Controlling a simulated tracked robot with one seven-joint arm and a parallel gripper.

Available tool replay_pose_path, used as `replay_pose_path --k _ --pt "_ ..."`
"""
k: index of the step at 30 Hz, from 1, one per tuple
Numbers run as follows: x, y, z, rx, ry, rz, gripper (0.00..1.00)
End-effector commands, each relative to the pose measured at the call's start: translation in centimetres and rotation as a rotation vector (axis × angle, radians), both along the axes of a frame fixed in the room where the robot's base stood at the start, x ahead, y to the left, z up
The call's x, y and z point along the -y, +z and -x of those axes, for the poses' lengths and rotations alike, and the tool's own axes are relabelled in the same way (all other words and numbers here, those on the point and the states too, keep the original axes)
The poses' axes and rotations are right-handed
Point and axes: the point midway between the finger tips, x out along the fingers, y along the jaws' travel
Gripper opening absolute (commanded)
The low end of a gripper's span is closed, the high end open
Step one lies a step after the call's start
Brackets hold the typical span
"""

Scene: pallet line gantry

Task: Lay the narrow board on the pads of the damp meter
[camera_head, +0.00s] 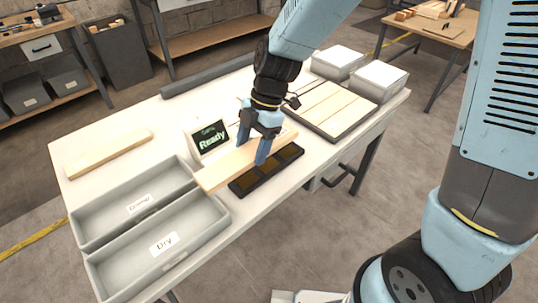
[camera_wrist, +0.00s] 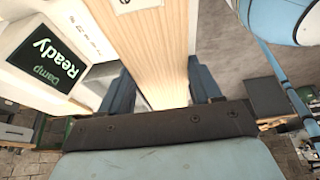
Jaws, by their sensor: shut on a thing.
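My gripper (camera_head: 252,150) is shut on a pale wooden board (camera_head: 218,177), with one finger on each long side; the wrist view shows the board (camera_wrist: 152,45) running between the fingers. The damp meter's screen (camera_head: 211,137) reads "Ready" and stands behind the board. The meter's dark base with brown pads (camera_head: 268,171) lies in front of the board, nearly parallel to it. The board appears above the table and partly hides the pad strip's back edge; whether it touches the pads cannot be told. In the wrist view the screen (camera_wrist: 45,60) is at left.
Two grey bins, one labelled "Dry" (camera_head: 165,243) and one behind it (camera_head: 135,203), stand at the table's front left. Another board (camera_head: 108,153) lies at the back left. A dark-edged tray (camera_head: 347,129) of boards and two white-topped boxes (camera_head: 379,79) are at right.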

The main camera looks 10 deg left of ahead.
Motion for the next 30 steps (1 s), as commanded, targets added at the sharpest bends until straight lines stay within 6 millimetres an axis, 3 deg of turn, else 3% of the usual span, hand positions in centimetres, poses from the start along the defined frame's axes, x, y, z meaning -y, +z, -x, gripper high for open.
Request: replay_pose_path --k 4,12,23,30 --pt "1.2 -1.4 -2.6 -0.001 -0.001 0.001 0.28" --pt "2.7 -5.5 -5.6 -0.001 0.001 0.001 0.28" --pt "3.5 -7.5 -7.1 0.000 0.001 0.000 0.28" --pt "3.4 -10.2 -7.0 -0.001 0.003 0.001 0.28"
